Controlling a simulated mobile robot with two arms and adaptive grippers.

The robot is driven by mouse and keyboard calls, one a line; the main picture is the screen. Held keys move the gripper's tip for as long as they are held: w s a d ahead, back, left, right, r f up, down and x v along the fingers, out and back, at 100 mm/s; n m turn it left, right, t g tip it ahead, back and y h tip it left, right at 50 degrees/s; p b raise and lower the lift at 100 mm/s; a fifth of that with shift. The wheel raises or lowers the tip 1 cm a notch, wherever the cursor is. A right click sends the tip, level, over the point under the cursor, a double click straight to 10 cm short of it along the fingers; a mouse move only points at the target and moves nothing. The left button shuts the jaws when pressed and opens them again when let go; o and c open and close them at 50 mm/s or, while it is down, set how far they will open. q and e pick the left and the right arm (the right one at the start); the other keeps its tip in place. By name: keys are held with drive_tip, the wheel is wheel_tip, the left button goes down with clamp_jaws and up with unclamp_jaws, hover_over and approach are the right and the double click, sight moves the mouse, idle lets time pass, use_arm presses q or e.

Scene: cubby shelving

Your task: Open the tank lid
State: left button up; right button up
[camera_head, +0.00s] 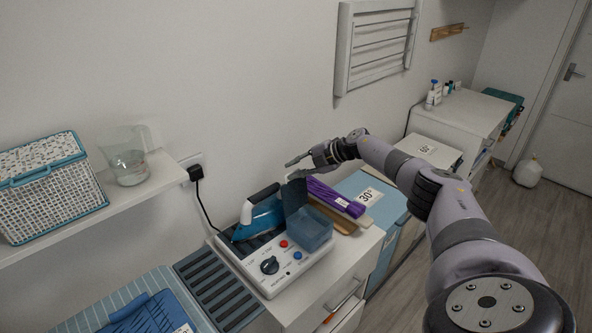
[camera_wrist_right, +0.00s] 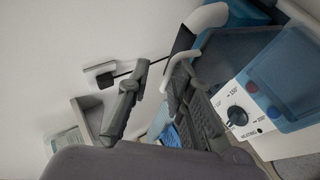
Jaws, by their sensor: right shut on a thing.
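The tank (camera_head: 312,232) is a translucent blue box at the right end of the white ironing station (camera_head: 262,268). Its dark lid (camera_head: 294,196) stands raised, roughly upright, at the tank's back left side, so the tank's top is uncovered. My right gripper (camera_head: 296,167) is at the lid's upper edge and is shut on the lid; the exact contact is hard to see. In the right wrist view the gripper fingers (camera_wrist_right: 150,92) show at centre left, with the tank (camera_wrist_right: 290,80) at the right. My left gripper is not in view.
A blue and white iron (camera_head: 262,215) rests beside the tank on the left. A purple folded item (camera_head: 335,197) lies close behind on the right. A shelf (camera_head: 100,208) at the left holds a clear jug (camera_head: 128,167) and a patterned basket (camera_head: 50,188). The wall is close behind.

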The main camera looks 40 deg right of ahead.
drive_tip(key=v, duration=1.2)
